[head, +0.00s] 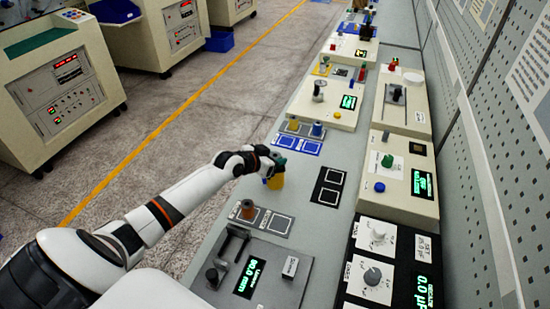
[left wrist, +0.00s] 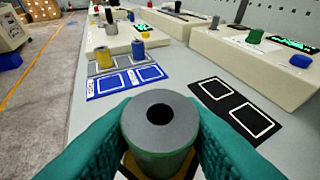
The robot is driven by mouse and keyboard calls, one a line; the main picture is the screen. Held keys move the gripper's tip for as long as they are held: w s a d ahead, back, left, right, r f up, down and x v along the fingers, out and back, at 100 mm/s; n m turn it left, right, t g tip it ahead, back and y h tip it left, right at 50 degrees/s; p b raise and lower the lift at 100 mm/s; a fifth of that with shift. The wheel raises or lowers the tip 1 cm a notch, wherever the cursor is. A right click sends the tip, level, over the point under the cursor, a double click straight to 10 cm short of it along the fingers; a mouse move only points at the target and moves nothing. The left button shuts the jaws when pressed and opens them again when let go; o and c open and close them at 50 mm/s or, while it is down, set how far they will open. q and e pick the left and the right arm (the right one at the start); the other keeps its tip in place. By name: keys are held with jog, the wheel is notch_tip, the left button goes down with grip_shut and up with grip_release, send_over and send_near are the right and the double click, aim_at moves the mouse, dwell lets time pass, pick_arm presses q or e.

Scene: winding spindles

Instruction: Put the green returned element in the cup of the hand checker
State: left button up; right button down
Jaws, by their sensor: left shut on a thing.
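My left gripper (head: 268,160) is over the bench, shut on a green cylinder. In the left wrist view this green element (left wrist: 160,130) stands between my teal fingers, with a grey top face and a dark central hole. A yellow piece (head: 275,182) shows just under the gripper; a yellow edge also shows below the element in the left wrist view. I cannot tell whether they touch. Which device is the hand checker is unclear; a cream unit (head: 402,200) bears a green knob-like part (head: 387,160), a blue button (head: 380,187) and a lit display (head: 422,184). My right gripper is not in view.
A black two-square mat (head: 328,187) lies right of the gripper. A blue mat (head: 305,147) lies behind, with a yellow piece (head: 294,125) and a blue piece (head: 317,129) near it. A grey gauge unit (head: 285,285) is in front. A pegboard wall bounds the right.

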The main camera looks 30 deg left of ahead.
pick_arm(q)
jog(key=o, duration=1)
jog(key=shift+f, duration=0.1)
jog(key=shift+r, duration=0.2)
jog(key=b+v, duration=0.1)
jog(key=v, duration=1.1)
jog(key=shift+f, duration=0.1)
